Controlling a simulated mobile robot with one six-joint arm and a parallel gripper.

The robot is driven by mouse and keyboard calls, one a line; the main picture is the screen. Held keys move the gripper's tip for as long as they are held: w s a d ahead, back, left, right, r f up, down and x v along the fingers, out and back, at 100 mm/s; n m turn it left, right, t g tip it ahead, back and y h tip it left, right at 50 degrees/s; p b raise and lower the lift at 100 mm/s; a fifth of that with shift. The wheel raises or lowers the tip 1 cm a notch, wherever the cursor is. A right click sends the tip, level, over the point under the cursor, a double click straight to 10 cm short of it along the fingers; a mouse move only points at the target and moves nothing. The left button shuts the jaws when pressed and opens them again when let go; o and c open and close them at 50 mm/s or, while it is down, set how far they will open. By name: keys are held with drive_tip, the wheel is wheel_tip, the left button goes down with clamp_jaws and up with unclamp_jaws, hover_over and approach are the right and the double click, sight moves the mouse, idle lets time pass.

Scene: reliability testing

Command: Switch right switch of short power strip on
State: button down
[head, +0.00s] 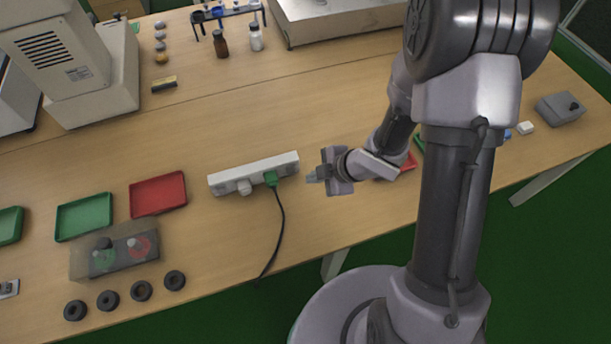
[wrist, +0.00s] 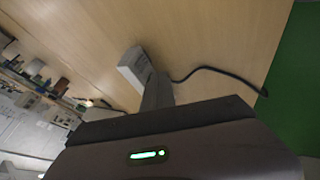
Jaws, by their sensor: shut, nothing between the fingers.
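In the wrist view the end of the power strip (wrist: 135,67) shows just beyond the fingers. My gripper (head: 314,177) is shut and empty, just right of the strip's right end, with a small gap in the head view. In the wrist view my gripper (wrist: 157,92) hides part of the strip. The switches are too small to make out, so their state cannot be told.
A red tray (head: 158,194), a green tray (head: 84,217) and a box with green and red buttons (head: 115,250) stand at left. Bare table lies behind the strip.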

sight(291, 170)
drive_tip(key=shift+p+v, duration=0.4)
drive_tip(key=shift+v, duration=1.15)
drive_tip(key=shift+s, duration=0.2)
drive_tip(key=b+x, duration=0.2)
drive_tip(key=x, duration=0.1)
drive_tip(key=b+x, duration=0.2)
drive_tip(key=x, duration=0.2)
drive_tip(key=b+x, duration=0.2)
drive_tip(key=x, duration=0.2)
drive_tip(key=shift+s+d+f, duration=0.35)
drive_tip(key=shift+f, duration=0.2)
drive_tip(key=w, duration=0.2)
drive_tip(key=shift+w+a, duration=0.35)
drive_tip(key=shift+a, duration=0.05)
drive_tip(key=shift+w+a, duration=0.15)
drive_tip(key=shift+w, duration=0.45)
